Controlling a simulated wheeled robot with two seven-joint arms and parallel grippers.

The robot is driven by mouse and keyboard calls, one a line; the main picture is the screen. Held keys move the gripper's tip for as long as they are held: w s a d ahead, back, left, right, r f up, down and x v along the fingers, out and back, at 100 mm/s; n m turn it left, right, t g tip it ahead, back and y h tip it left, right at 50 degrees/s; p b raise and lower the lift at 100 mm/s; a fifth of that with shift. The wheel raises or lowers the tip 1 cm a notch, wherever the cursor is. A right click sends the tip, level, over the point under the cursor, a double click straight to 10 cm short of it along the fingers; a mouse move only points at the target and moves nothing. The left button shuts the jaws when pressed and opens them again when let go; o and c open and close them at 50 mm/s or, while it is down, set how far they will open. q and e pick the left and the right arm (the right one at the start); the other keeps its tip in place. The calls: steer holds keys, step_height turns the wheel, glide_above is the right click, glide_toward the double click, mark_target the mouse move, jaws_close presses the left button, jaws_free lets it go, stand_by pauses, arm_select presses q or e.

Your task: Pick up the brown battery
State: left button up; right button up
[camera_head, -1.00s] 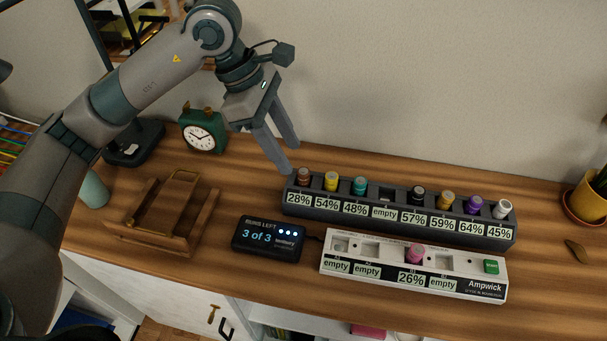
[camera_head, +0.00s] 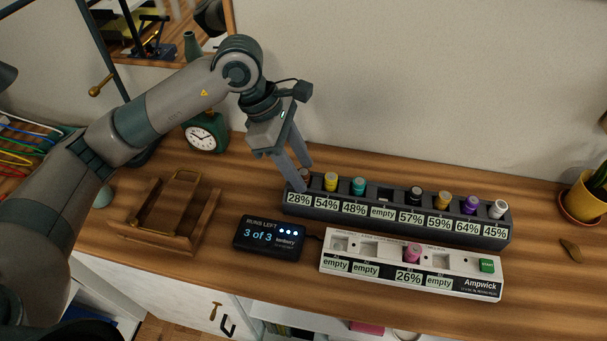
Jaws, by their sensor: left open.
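The brown battery (camera_head: 305,174) stands upright in the leftmost slot of the dark battery rack (camera_head: 400,228), above the 28% label. It is mostly hidden behind a finger of my left gripper (camera_head: 303,177). The gripper is open and points down, with its fingertips at the battery, one in front and one behind or beside it. I cannot tell whether the fingers touch it. My right gripper is not in view.
Yellow, teal, black, orange, purple and white batteries stand in the same rack. A white Ampwick charger (camera_head: 342,267) with a pink battery (camera_head: 412,252) lies in front. A display (camera_head: 269,237) and a wooden holder (camera_head: 160,220) are to the left.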

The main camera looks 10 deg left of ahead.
arm_select(q)
steer(key=shift+f, duration=0.1)
stand_by(0.4)
jaws_close()
